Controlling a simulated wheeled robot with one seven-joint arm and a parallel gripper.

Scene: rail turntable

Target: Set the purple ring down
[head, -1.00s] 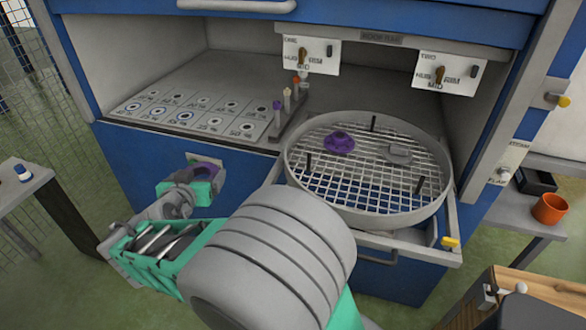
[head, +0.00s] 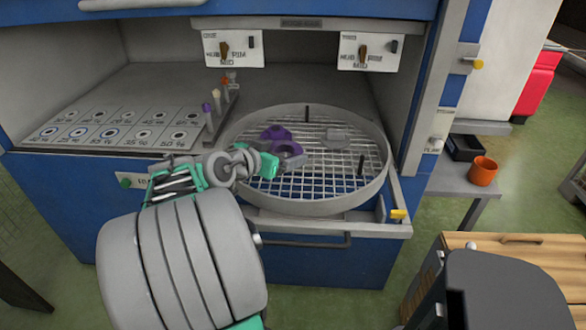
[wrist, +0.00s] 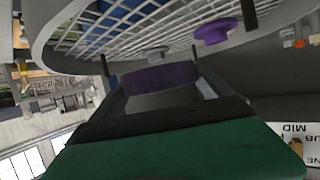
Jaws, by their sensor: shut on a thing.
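The purple ring (head: 288,148) is in the jaws of my gripper (head: 287,160), over the left part of the round mesh turntable (head: 345,202). In the wrist view the ring (wrist: 160,77) shows as a purple band between the jaws, partly hidden by them. I cannot tell whether it touches the mesh. A second purple piece (head: 274,133), wide at its base with a raised middle, sits on the mesh just behind the ring; it also shows in the wrist view (wrist: 215,33).
A grey piece (head: 336,134) lies on the mesh to the right. Dark posts (head: 361,164) stand up from the turntable. A rack (head: 216,122) of small coloured-topped pegs and a marked board (head: 110,130) are at the left. The front and right mesh is clear.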

